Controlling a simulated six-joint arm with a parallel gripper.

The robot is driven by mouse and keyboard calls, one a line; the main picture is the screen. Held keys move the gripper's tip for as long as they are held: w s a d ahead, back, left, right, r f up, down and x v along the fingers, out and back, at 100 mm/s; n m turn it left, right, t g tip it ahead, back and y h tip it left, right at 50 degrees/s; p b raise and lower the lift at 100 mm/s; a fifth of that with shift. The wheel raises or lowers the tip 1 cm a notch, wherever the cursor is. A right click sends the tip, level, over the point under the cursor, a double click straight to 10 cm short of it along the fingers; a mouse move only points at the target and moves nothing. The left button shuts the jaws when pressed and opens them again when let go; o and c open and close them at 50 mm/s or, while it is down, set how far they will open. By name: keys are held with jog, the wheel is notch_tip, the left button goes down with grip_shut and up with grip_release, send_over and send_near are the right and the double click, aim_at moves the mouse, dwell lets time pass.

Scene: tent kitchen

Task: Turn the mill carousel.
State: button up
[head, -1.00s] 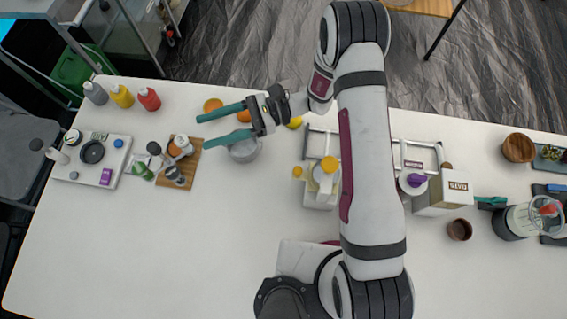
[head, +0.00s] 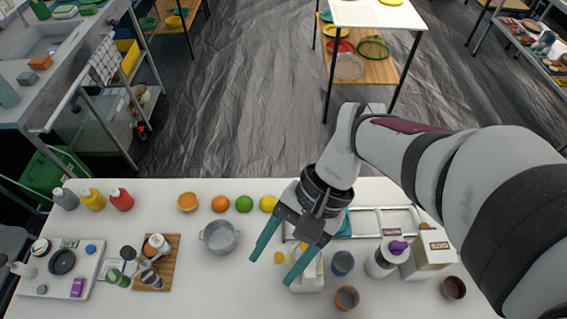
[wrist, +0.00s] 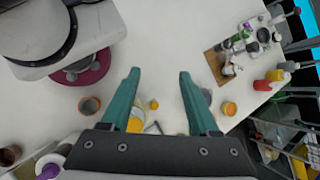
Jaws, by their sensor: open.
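What looks like the mill carousel (head: 151,250) is a cluster of upright mills with orange, dark, grey and green parts. It stands on and beside a wooden board (head: 165,277) at the left of the white table. The wrist view also shows the carousel (wrist: 238,42) at upper right, with the board (wrist: 214,63) beside it. Its base is mostly hidden. My gripper (head: 271,270) is open and empty, its teal fingers pointing down and left above the table, well to the right of the carousel. The fingers also show in the wrist view (wrist: 159,73).
Cups (head: 347,298) and an oats carton (head: 430,250) are at right.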

jog(key=shift+s+d+t, duration=0.25)
jog(key=shift+d+t, duration=0.05)
jog(key=shift+d, duration=0.25)
notch_tip(320, 180, up, 6)
jog(key=m+t+h, duration=0.4)
jog(key=m+h, duration=0.1)
jog(key=m, duration=0.7)
send_over(125, 251)
notch_tip(125, 251, down, 15)
jog(key=shift+f, duration=0.1)
grip_shut()
